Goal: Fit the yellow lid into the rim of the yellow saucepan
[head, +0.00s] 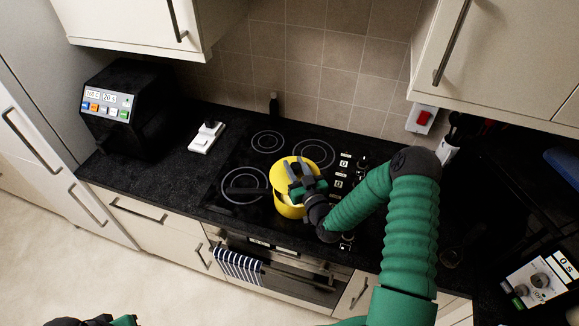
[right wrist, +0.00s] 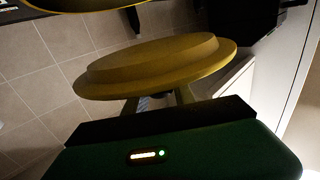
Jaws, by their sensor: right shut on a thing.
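The yellow saucepan (head: 286,208) stands on the black hob, partly hidden by my right gripper and the lid. The yellow lid (head: 281,170) is at the top of the pan in the head view. My right gripper (head: 301,178) is shut on the lid from above. In the right wrist view the lid (right wrist: 155,65) spans the middle, with its stepped edge showing and the fingers (right wrist: 160,104) behind it. A yellow curved edge, apparently the saucepan (right wrist: 85,4), shows at the top, apart from the lid. My left gripper (head: 95,321) is barely in view at the lower left edge.
The hob has several ringed zones (head: 267,141) and knobs (head: 341,172) right of the pan. Wall cupboards (head: 135,22) hang above. The counter left of the hob is mostly clear.

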